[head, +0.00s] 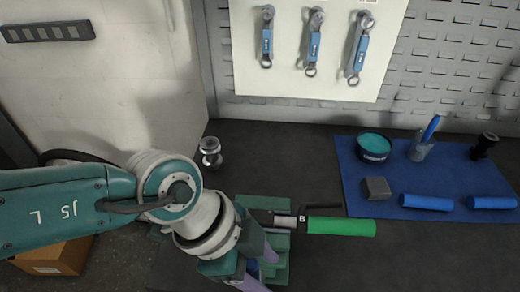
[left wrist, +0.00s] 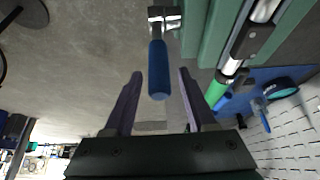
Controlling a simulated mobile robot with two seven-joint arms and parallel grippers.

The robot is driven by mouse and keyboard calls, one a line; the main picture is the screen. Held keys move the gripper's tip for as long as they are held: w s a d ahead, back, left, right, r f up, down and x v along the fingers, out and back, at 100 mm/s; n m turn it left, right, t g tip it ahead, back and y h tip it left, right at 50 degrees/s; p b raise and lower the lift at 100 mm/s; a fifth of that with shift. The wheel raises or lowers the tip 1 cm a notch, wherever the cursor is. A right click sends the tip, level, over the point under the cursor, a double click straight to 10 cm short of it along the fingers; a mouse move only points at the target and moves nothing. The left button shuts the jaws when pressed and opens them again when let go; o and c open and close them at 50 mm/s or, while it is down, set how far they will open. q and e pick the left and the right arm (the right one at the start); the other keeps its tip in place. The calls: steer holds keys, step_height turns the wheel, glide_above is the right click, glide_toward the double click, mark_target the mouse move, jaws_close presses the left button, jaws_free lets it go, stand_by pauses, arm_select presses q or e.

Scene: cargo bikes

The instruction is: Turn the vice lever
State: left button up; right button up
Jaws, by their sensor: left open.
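The green vice (head: 265,203) is at the table's front edge, partly hidden by my left arm in the head view; its green body also shows in the left wrist view (left wrist: 210,30). Its lever has a blue handle (left wrist: 158,72) on a metal joint (left wrist: 164,16). My left gripper (head: 258,266) is at the vice's front. In the left wrist view my left gripper (left wrist: 160,74) is open, with one finger on each side of the blue handle and visible gaps to both. A green-handled part (head: 341,226) with a metal shaft lies across the vice. My right gripper is out of view.
A blue mat (head: 350,170) at the right holds a teal-topped tub (head: 374,147), a grey block (head: 377,188), blue rolls (head: 426,202) and a cup with a blue tool. Wrenches (head: 313,45) hang behind. A small metal object (head: 210,152) stands left of the vice. A cardboard box (head: 52,257) is low left.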

arm_select(q)
steer(key=p+v, duration=0.1)
steer(key=v, duration=0.4)
steer(key=shift+a+r+p, duration=0.1)
steer(key=shift+r+p, duration=0.15)
steer(key=shift+p, duration=0.15)
steer(key=shift+a+r, duration=0.3)
steer(key=shift+r, duration=0.25)
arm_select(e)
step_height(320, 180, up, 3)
